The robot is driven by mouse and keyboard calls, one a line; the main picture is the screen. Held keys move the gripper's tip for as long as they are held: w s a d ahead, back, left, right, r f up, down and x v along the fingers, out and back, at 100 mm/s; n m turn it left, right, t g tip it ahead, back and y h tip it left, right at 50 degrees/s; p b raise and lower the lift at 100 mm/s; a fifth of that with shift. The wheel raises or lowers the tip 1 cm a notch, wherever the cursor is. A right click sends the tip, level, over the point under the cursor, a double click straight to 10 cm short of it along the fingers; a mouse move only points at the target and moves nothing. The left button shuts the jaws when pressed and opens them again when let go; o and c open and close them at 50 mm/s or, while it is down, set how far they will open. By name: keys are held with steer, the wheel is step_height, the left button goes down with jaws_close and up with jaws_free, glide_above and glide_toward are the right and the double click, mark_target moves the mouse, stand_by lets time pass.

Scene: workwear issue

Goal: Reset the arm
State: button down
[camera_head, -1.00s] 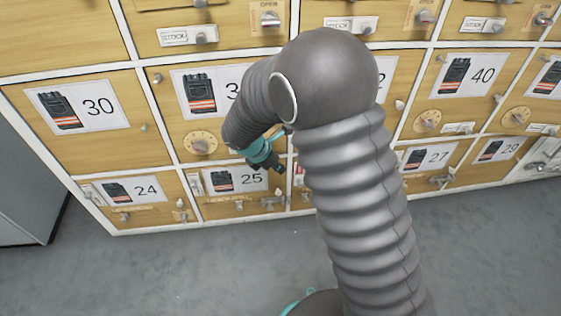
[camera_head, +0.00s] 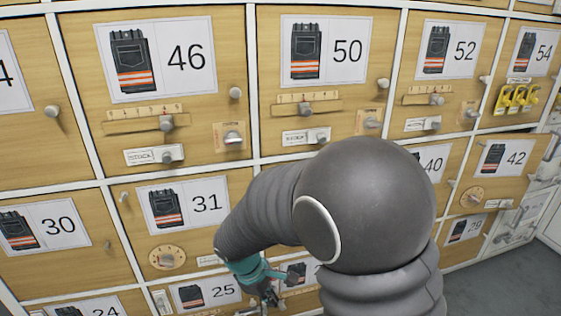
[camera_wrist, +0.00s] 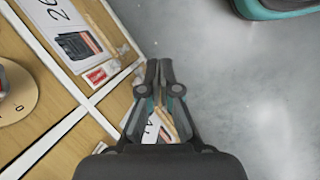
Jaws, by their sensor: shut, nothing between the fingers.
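My arm, grey and ribbed, rises through the lower right of the head view and bends down to the left. My gripper (camera_head: 268,291) hangs at its end, low in the head view, in front of the cabinet near the door marked 25 (camera_head: 205,291). In the wrist view my gripper (camera_wrist: 158,64) points away from the camera with its two dark fingers together and nothing between them. Grey floor (camera_wrist: 235,90) lies to the right of the fingers, and cabinet doors lie to their left.
A wall of wooden locker doors fills the head view, with numbered workwear pictures such as 46 (camera_head: 155,58), 50 (camera_head: 324,50) and 31 (camera_head: 181,207). Knobs, sliders and dials stick out from them. Yellow tags (camera_head: 516,98) hang under 54. Open floor (camera_head: 505,278) shows at lower right.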

steer(key=s+d+r+m+t+y+p, duration=0.1)
steer(key=s+d+r+m, duration=0.3)
steer(key=s+d+r, duration=0.1)
steer(key=s+d+r+m+t+y, duration=0.1)
steer(key=s+d+r+m, duration=0.4)
steer(key=r, duration=0.5)
steer(key=s+d+r+m+t+y+p, duration=0.1)
steer(key=s+d+r+m+t, duration=0.1)
steer(key=s+d+r+m, duration=0.3)
steer(key=d+r, duration=0.3)
steer(key=shift+r+t+y+p, duration=0.2)
steer(key=shift+t+y+p, duration=0.1)
steer(key=shift+p, duration=0.05)
steer(key=shift+d, duration=0.1)
